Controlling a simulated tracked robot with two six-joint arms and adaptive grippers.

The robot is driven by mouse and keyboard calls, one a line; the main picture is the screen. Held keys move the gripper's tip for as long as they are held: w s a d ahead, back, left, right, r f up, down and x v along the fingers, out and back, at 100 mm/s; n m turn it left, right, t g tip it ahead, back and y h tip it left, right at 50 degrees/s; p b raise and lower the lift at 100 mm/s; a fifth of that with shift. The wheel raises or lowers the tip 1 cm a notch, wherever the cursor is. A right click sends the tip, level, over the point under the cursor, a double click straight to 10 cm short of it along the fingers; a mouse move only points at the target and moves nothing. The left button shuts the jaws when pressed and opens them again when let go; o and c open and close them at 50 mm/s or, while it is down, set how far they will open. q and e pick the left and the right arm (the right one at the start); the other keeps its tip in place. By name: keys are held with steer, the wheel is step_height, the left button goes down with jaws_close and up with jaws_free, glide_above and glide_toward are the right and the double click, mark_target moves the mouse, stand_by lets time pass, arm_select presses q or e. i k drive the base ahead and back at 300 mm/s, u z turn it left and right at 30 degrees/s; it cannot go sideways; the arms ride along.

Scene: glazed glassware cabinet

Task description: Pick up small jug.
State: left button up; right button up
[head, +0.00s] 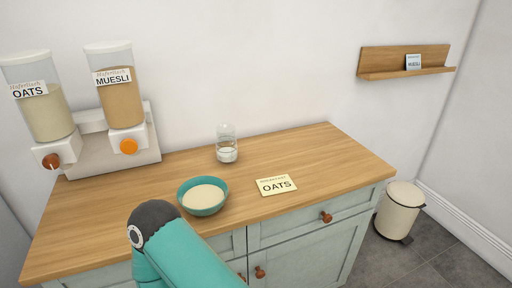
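A small clear glass vessel (227,145) stands upright on the wooden counter, near its back edge, in the head view. It has pale contents in its lower part; I cannot make out a handle or spout, so I cannot tell whether it is the small jug. No other jug shows. Neither of my grippers is in view. A teal link of one of my arms, with a dark rounded joint, reaches in from the bottom, in front of the bowl and apart from the glass vessel in the picture.
A teal bowl (181,199) with pale contents stands near the front of the wooden counter (320,155). A yellow OATS card (277,185) lies right of it. Oats (40,105) and muesli (120,90) dispensers stand at left. A wall shelf (385,66) and bin (399,212) are at right.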

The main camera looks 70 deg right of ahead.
mark_target(226, 149)
steer(key=z, duration=0.05)
steer(key=k, duration=1.65)
steer(key=z, duration=1)
steer(key=i, duration=0.85)
steer(key=z, duration=0.1)
